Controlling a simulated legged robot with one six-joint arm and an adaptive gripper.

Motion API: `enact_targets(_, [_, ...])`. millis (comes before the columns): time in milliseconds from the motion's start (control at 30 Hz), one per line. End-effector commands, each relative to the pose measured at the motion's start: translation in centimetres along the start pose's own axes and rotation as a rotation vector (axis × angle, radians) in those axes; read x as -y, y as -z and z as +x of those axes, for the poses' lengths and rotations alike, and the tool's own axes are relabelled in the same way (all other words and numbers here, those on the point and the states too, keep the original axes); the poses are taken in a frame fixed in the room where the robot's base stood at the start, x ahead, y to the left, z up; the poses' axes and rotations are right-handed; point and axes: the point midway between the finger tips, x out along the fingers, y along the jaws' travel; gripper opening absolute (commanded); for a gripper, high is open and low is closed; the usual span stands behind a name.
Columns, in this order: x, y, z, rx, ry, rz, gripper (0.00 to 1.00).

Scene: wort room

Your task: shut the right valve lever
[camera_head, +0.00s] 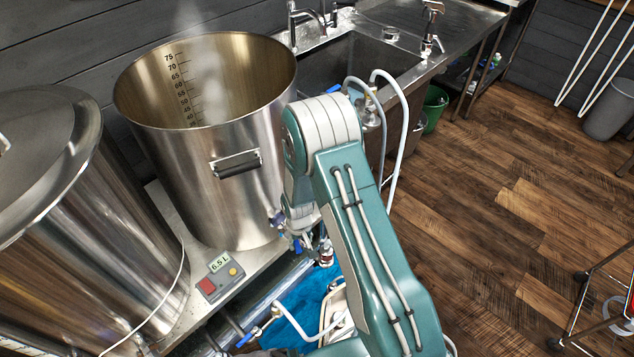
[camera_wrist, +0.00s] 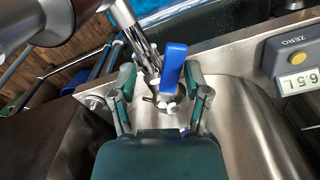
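The right valve's blue lever (camera_wrist: 173,68) shows in the wrist view above a metal valve body (camera_wrist: 163,100). The valve is on the side of a large steel kettle (camera_wrist: 240,115). My gripper (camera_wrist: 163,82) has its two teal fingers spread, one on each side of the lever. I see gaps between the lever and both fingers, and it looks ungripped. In the head view my gripper (camera_head: 305,240) is low beside the open kettle (camera_head: 225,190). My own arm partly hides it, and the lever is small and hard to make out there.
A second lidded kettle (camera_head: 90,240) stands at the left. A scale display reading 6.5 L (camera_head: 218,265) lies between the kettles. Below are hoses (camera_head: 290,318) and a blue cloth (camera_head: 310,295). A sink (camera_head: 350,65) is behind. The wooden floor (camera_head: 500,190) at right is mostly clear.

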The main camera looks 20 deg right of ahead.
Motion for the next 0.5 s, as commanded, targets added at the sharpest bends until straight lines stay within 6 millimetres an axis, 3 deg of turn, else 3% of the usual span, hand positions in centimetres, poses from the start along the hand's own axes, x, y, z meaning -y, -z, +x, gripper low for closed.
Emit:
enact_targets(200, [-1.3,0.1,0.0,0.000,0.000,-0.182,0.60])
enact_targets(500, [-1.2,0.2,-5.3,-0.003,-0.001,-0.188,0.60])
